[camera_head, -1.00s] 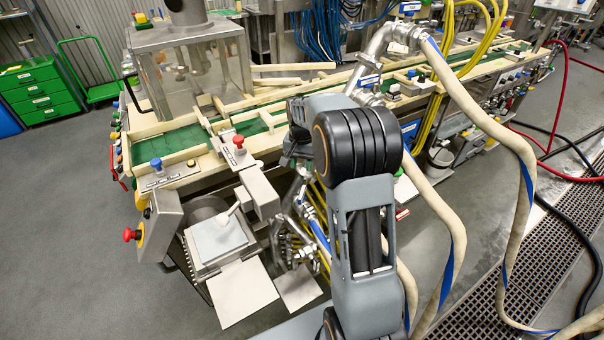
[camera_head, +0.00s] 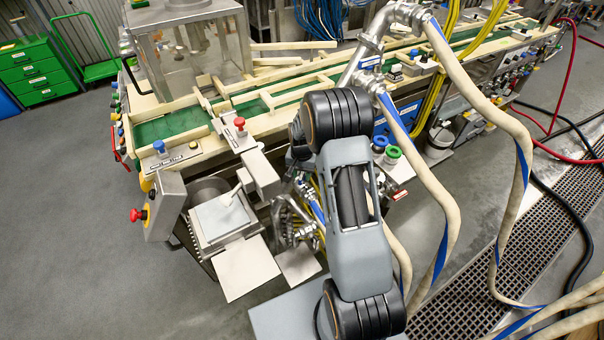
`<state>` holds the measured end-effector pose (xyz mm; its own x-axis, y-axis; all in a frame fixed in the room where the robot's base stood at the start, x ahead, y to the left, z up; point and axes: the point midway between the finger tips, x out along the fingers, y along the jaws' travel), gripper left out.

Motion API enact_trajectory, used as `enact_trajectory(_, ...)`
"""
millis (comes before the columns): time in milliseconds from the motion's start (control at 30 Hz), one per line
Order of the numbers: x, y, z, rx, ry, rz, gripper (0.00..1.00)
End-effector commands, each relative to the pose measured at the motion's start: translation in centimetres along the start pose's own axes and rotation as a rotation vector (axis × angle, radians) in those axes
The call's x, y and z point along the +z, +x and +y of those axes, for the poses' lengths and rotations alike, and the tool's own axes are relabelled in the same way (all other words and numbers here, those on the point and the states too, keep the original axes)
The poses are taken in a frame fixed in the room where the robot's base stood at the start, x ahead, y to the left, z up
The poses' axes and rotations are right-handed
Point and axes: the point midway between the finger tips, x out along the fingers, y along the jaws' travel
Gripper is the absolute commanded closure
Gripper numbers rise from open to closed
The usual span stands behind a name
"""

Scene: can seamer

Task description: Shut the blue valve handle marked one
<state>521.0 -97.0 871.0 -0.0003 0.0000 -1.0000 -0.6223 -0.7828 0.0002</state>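No handle with a readable "one" mark shows, so I cannot tell which part is the blue valve handle. Steel pipework (camera_head: 290,222) stands left of my arm, with a narrow blue part (camera_head: 318,212) on its right side; my arm partly covers this area. A round blue knob (camera_head: 380,141) and a round green knob (camera_head: 392,153) sit right of my arm, by the conveyor's front. My arm reaches up and forward, its elbow beside the conveyor. My gripper is hidden behind my arm, so its fingers do not show.
The conveyor (camera_head: 175,126) runs across behind my arm. A machine head with a flat plate (camera_head: 222,218) and a red-button box (camera_head: 165,207) stand at left. Beige hoses (camera_head: 478,120) hang close on the right. Open floor (camera_head: 70,230) lies at far left.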

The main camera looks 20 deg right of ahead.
Motion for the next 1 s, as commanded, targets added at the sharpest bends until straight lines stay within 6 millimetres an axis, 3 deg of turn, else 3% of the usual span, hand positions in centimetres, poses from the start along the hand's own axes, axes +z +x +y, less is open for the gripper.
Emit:
enact_trajectory(433,0.01,0.79,0.00,0.000,0.000,0.000,0.61)
enact_trajectory(833,0.00,0.75,0.00,0.000,0.000,0.000,0.99)
enact_trajectory(1000,0.00,0.75,0.00,0.000,0.000,0.000,1.00)
